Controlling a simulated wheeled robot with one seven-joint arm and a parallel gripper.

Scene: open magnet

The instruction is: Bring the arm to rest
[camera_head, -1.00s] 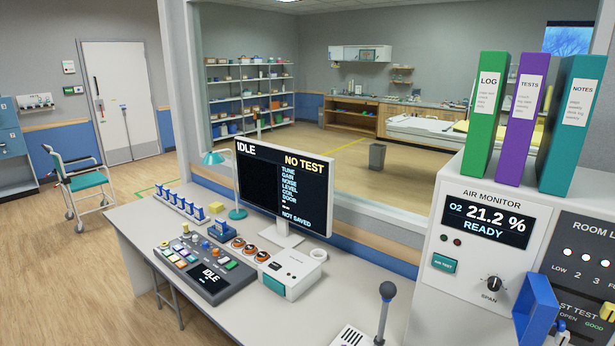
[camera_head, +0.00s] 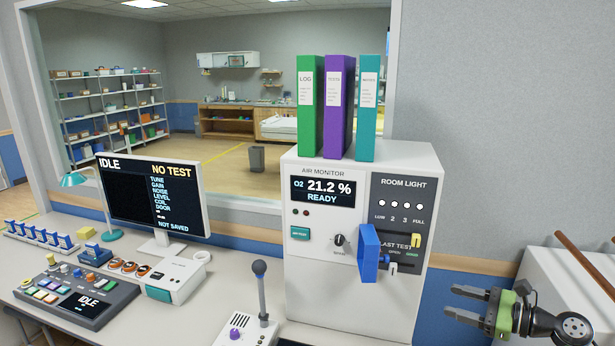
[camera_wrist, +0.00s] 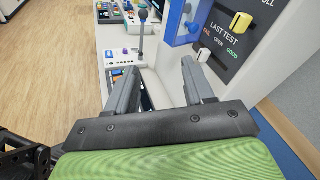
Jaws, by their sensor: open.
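My gripper (camera_head: 455,303) shows at the lower right of the head view, beside the right side of the air monitor cabinet (camera_head: 350,300). Its two grey fingers point left and are apart, with nothing between them. In the wrist view my gripper (camera_wrist: 160,92) is also open and empty, with the desk and the cabinet front beyond the fingers. I cannot tell its exact distance from the cabinet.
A blue handle (camera_head: 369,253) juts from the cabinet front, near a yellow slider (camera_head: 416,240). Three binders (camera_head: 338,105) stand on the cabinet. A microphone-like stalk (camera_head: 261,290), a monitor (camera_head: 150,195) and a control panel (camera_head: 75,295) occupy the desk. A white surface (camera_head: 570,270) lies at right.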

